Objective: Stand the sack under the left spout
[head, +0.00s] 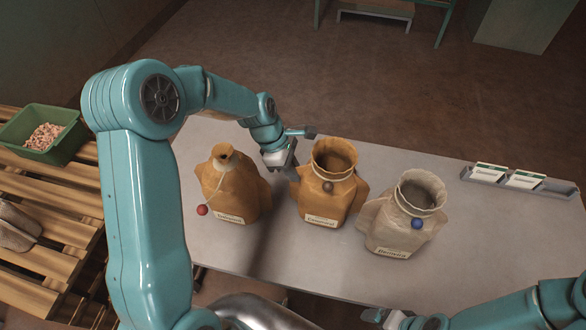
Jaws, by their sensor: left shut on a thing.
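Three sacks stand upright on the grey table (225,262). The left sack (240,195) is tan, its neck drawn narrow, with a red bead on a cord. The middle sack (324,204) is tan and open at the top, with a brown bead. The right sack (393,230) is pale and open, with a blue bead. My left gripper (303,152) reaches in between the left and middle sacks and is shut on the middle sack at the left of its neck. My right gripper (384,318) is at the bottom edge, partly cut off. No spout shows.
A metal holder (552,189) with white cards (524,180) lies at the table's far right. A green bin (72,137) of small pieces stands on wooden pallets (50,225) at left. A grey sack (15,230) lies there too.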

